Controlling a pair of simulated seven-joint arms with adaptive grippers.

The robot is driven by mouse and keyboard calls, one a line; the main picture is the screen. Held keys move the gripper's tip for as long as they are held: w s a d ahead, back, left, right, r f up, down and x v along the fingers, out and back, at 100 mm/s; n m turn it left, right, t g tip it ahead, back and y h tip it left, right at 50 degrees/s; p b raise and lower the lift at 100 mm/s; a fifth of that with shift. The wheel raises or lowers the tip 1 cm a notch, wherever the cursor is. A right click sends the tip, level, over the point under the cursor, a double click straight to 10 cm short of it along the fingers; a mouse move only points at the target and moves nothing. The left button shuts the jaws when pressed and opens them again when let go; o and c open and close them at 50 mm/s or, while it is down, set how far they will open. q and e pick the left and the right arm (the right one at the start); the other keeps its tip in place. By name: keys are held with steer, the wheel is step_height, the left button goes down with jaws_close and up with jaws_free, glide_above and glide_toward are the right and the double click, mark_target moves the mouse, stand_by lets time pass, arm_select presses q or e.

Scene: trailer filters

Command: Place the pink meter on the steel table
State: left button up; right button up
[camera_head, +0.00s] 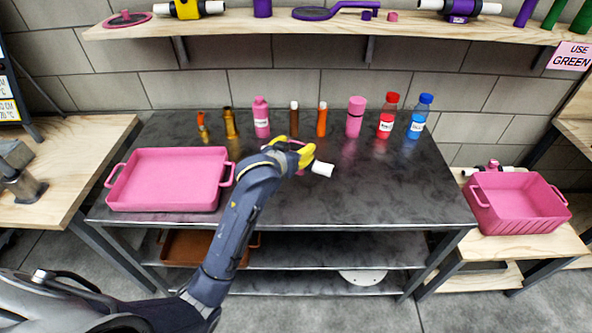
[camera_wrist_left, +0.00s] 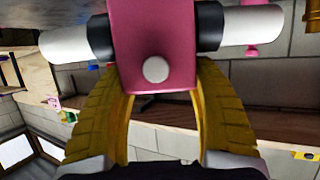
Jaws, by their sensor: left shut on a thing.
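The pink meter, a pink body with dark collars and white pipe ends, is in my left gripper (camera_head: 291,150). In the head view its white pipe end (camera_head: 322,168) sticks out to the right of the yellow fingers, which hide most of the body. In the left wrist view the pink body (camera_wrist_left: 152,38) sits between the two yellow fingers (camera_wrist_left: 160,88). The gripper is over the middle of the dark steel table (camera_head: 330,208). I cannot tell how high the meter is above the top. My right gripper is not in view.
A pink tray (camera_head: 168,206) stands on the table's left. Several bottles line the back, including a pink bottle (camera_head: 261,118), a red one (camera_head: 388,118) and a blue one (camera_head: 418,118). A pink crate (camera_head: 517,222) is on the right bench. The table's front right is clear.

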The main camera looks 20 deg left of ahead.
arm_select(q)
steer(key=shift+f, duration=4.75)
steer(key=shift+f, duration=0.15)
steer(key=o, duration=1.3)
steer(key=shift+o, duration=0.2)
steer(key=shift+s+r, duration=0.1)
steer(key=shift+r, duration=0.1)
steer(key=v, duration=1.1)
steer(key=shift+s, duration=0.4)
steer(key=shift+a+r, duration=0.1)
